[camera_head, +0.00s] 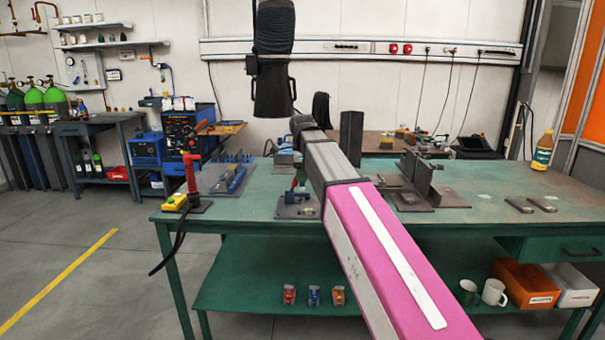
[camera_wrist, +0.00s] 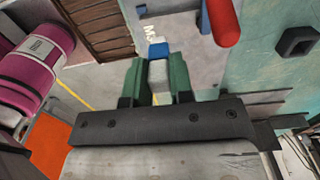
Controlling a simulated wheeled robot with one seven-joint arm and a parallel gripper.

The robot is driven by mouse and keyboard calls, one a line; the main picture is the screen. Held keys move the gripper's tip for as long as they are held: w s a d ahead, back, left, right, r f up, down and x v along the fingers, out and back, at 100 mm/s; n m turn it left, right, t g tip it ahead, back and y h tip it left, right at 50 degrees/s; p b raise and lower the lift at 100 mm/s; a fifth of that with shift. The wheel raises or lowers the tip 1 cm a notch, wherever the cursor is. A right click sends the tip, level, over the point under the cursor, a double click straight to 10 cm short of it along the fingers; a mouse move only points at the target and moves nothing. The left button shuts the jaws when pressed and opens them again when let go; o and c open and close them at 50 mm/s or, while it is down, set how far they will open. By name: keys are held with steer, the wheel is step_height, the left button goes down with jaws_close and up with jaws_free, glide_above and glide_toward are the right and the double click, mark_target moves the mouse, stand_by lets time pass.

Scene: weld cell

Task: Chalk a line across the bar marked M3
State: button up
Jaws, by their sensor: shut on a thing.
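My gripper (camera_wrist: 157,78) shows in the wrist view with its two green fingers shut on a pale grey-white block (camera_wrist: 158,72), which I take to be the chalk. A blue piece (camera_wrist: 158,49) shows just beyond the fingertips; I cannot tell whether it belongs to the held thing. White lettering starting with M (camera_wrist: 152,33) lies beyond it on a grey surface, partly cut off and hard to read. In the head view my arm hides most of the gripper, near a small dark plate (camera_head: 298,211). I cannot make out which bar is M3, nor any chalk line.
The green bench (camera_head: 340,216) carries a blue clamp (camera_head: 237,180), a red-handled post (camera_head: 191,172), an angled steel fixture (camera_head: 422,180) and two flat dark pieces (camera_head: 520,205). A bottle (camera_head: 543,150) stands at the right.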

mark_target(302, 186)
steer(key=shift+f, duration=2.95)
steer(key=shift+f, duration=0.4)
steer(key=shift+d, duration=1)
steer(key=shift+d, duration=0.25)
steer(key=shift+s+d, duration=0.1)
steer(key=shift+d, duration=0.9)
steer(key=shift+d, duration=0.2)
steer(key=shift+r, duration=0.1)
step_height(302, 186, up, 7)
